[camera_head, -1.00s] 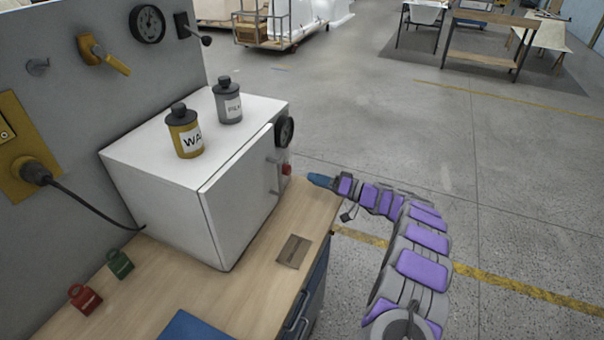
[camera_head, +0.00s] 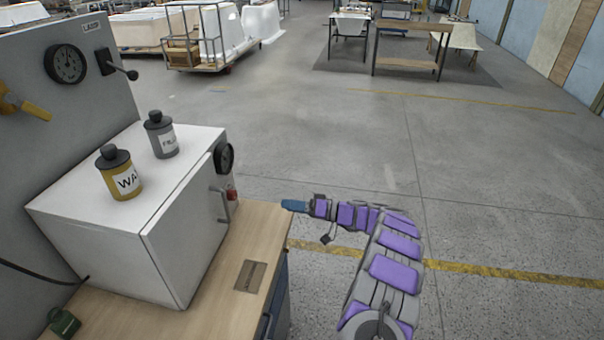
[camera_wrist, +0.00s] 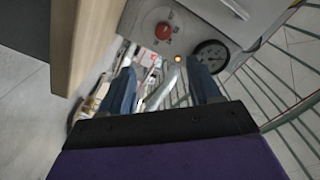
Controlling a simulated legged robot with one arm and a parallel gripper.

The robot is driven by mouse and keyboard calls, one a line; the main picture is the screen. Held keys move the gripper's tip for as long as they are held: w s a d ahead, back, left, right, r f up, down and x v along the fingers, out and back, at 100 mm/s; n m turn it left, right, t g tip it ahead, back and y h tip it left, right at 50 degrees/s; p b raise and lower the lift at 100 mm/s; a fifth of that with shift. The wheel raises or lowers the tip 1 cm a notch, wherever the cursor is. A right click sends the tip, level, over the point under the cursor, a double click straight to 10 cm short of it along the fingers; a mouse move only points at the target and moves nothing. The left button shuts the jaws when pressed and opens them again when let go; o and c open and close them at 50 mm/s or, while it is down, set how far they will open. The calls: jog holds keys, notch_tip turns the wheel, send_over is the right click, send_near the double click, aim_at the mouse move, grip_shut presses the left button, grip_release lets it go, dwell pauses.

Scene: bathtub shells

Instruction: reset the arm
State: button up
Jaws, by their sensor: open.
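My gripper (camera_head: 294,206) is at the end of my purple and grey arm, out past the right edge of the wooden bench (camera_head: 262,222). It points left toward the front of the white oven box (camera_head: 185,215) and is apart from it. In the wrist view my gripper (camera_wrist: 165,85) shows two blue fingers spread apart with nothing between them. Beyond the fingers, that view shows the box's red knob (camera_wrist: 163,31) and dial (camera_wrist: 211,56). The arm is bent, with its wrist stretched to the left.
A yellow can (camera_head: 120,175) and a grey can (camera_head: 161,136) stand on the box. A brown plate (camera_head: 250,275) lies on the bench and a green item (camera_head: 64,322) is at lower left. Open floor (camera_head: 450,190) lies to the right. A cart (camera_head: 200,45) and a worktable (camera_head: 408,48) stand far back.

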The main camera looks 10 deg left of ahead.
jog(key=s+a+r+g+h, duration=0.2)
jog(key=s+a+r+g, duration=0.2)
jog(key=s+r, duration=0.75)
jog(key=s+d+r+g+h, duration=0.1)
jog(key=s+r+h, duration=0.15)
jog(key=s, duration=0.35)
jog(key=s+d+r+g+h, duration=0.1)
jog(key=s+r+g, duration=0.15)
jog(key=s, duration=0.45)
jog(key=s+d+f+m+t+h, duration=0.2)
jog(key=s+d+h, duration=0.4)
jog(key=s+d, duration=0.7)
jog(key=s+d+f+m+t+h, duration=0.2)
jog(key=s+d+m+h, duration=0.3)
jog(key=s+d, duration=0.9)
jog(key=shift+s+d+f+h, duration=0.2)
jog(key=shift+d+f+h, duration=0.25)
jog(key=shift+h, duration=0.3)
